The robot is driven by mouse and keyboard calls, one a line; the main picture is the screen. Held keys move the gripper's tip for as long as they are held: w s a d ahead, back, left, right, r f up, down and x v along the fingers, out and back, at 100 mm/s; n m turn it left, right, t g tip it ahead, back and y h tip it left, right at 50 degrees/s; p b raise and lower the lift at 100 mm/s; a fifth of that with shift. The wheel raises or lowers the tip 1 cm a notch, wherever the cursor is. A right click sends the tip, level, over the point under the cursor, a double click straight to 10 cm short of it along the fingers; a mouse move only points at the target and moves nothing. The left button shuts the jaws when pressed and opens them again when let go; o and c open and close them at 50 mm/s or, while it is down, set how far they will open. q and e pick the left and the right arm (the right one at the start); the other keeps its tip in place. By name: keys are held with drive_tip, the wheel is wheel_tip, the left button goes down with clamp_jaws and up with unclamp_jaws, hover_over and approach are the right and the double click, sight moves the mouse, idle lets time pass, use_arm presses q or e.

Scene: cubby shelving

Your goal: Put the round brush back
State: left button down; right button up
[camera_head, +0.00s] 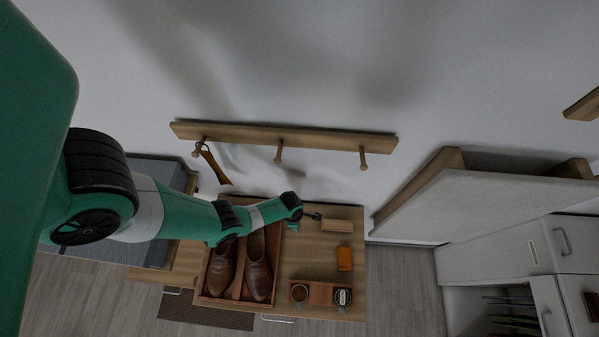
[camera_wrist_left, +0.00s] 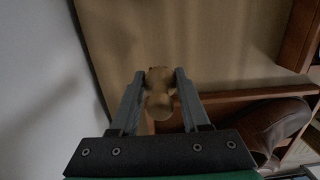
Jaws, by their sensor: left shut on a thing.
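My left gripper (camera_head: 312,216) reaches in from the left over the back part of the wooden table, just right of the shoe box. In the left wrist view the gripper (camera_wrist_left: 160,78) is shut on a small light-wood piece with a rounded knob end, which I take as the round brush (camera_wrist_left: 159,103). Its bristles are hidden from me there. In the head view the brush is too small and dark to make out at the fingertips. My right gripper is in neither view.
A wooden box (camera_head: 203,299) holds brown shoes (camera_head: 259,267). On the table (camera_head: 313,246) are a light-wood block (camera_head: 337,225), an orange block (camera_head: 344,258) and a holder (camera_head: 321,292) with two round tins. A peg rail (camera_head: 320,139) with a hanging shoehorn (camera_head: 214,166) is on the wall.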

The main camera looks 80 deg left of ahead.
use_arm(q)
drive_tip(key=f+b, duration=0.3)
drive_tip(key=f, duration=0.1)
drive_tip(key=shift+w+a+f+b, duration=0.1)
drive_tip(key=shift+w+a+b, duration=0.15)
drive_tip(key=shift+w+b, duration=0.1)
drive_tip(key=shift+r, duration=0.25)
drive_tip(key=shift+f, duration=0.2)
drive_tip(key=shift+c, duration=1.9)
unclamp_jaws()
drive_tip(key=shift+s+d, duration=0.1)
drive_tip(key=r+p, duration=0.8)
drive_tip(key=shift+s+a, duration=0.2)
drive_tip(key=shift+f, duration=0.1)
